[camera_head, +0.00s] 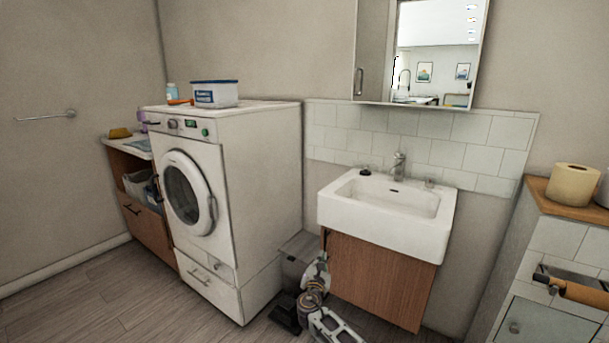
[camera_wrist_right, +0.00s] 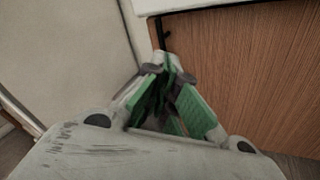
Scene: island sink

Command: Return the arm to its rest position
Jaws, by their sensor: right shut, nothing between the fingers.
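My right gripper (camera_head: 320,262) is low in the head view, in front of the left edge of the wooden cabinet (camera_head: 378,282) under the sink. Its arm comes up from the bottom edge of the picture. In the right wrist view the two green-padded fingers (camera_wrist_right: 170,75) come together at the tips, with nothing held between them. The wooden cabinet front (camera_wrist_right: 245,70) fills the right side of that view. My left gripper is not in view.
A white sink (camera_head: 385,228) juts out above the cabinet. A white washing machine (camera_head: 262,190) stands left, with a plastic tub (camera_head: 214,97) on top. A grey bin-like box (camera_head: 298,252) sits between them. Grey floor (camera_head: 90,300) is clear at front left.

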